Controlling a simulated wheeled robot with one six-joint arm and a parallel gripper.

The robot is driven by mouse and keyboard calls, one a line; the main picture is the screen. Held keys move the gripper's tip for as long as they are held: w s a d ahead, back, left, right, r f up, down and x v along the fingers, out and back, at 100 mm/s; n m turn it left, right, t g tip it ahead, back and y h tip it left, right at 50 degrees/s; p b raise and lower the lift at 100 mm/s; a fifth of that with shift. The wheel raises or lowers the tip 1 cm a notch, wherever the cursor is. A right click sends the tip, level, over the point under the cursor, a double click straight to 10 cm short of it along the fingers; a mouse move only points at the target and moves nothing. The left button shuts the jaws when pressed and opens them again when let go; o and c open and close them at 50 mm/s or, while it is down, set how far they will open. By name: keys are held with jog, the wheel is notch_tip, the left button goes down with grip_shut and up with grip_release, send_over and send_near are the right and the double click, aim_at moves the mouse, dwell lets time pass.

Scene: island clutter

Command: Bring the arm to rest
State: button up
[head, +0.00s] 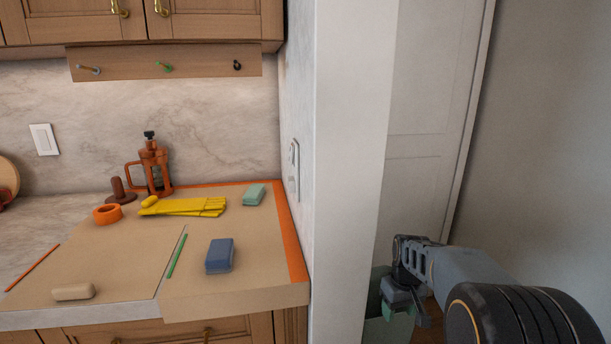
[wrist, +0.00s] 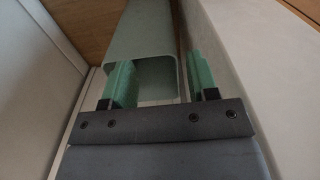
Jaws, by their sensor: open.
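My gripper (head: 398,312) is at the lower right of the head view, beyond the white wall end and away from the counter. In the wrist view my gripper (wrist: 160,85) has its two green fingers apart, with nothing held between them. A pale green open-topped bin (wrist: 150,35) lies just beyond the fingers in the wrist view. Part of this bin (head: 374,318) also shows beside the gripper in the head view. I cannot tell whether the fingers touch it.
The white wall end (head: 350,150) stands between my arm and the counter (head: 130,255). On the counter are a blue block (head: 219,256), a green block (head: 254,195), yellow gloves (head: 185,207), an orange ring (head: 107,214) and a French press (head: 152,168). A pale door (head: 430,110) stands behind my gripper.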

jog(key=s+a+r+m+t+p, duration=0.1)
jog(key=s+a+r+p, duration=0.2)
jog(key=s+r+p, duration=0.4)
jog(key=s+a+r+m+t+p, duration=0.1)
jog(key=s+a+r+t+p, duration=0.1)
jog(key=s+r+p, duration=0.5)
jog(key=s+a+r, duration=0.1)
jog(key=s+r, duration=0.2)
jog(key=r, duration=0.3)
jog(key=shift+s+a+r+m, duration=0.2)
jog(key=shift+s+a+m, duration=0.1)
jog(key=shift+s, duration=0.1)
jog(key=shift+a+r+t+p, duration=0.1)
jog(key=shift+r+t+p, duration=0.2)
jog(key=shift+r+p, duration=0.1)
jog(key=shift+c, duration=0.3)
